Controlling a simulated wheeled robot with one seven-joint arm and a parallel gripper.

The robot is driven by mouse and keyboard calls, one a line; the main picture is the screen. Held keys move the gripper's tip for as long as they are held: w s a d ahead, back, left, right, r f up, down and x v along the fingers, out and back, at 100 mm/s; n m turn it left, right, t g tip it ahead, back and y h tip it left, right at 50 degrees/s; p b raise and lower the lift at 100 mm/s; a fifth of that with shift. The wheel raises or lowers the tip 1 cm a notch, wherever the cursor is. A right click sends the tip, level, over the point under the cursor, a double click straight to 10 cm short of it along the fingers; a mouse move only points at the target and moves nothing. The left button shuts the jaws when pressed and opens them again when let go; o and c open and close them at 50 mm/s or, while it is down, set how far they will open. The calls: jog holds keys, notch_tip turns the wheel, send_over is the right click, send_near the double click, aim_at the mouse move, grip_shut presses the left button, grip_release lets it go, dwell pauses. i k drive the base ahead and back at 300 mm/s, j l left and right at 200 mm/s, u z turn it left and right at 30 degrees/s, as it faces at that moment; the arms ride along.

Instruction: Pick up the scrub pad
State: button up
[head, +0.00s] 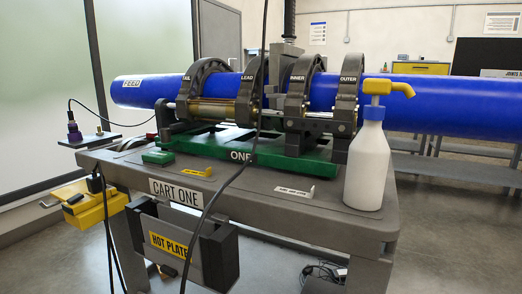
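A small flat green block (158,157), which looks like the scrub pad, lies on the grey cart top at the left. It is just in front of the left end of the green machine base marked ONE (205,146), and a narrow strip seems to separate them. Its top and front side are visible and nothing covers it. I cannot make out its surface texture. My gripper does not show in the head view.
The cart (340,212) carries clamps around a long blue pipe (430,119). A white pump bottle (368,165) stands at the right. Dark cables (232,178) hang in front. A hot plate holder (172,247) hangs below.

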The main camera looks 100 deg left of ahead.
aim_at(158, 158)
jog(key=u, duration=3.15)
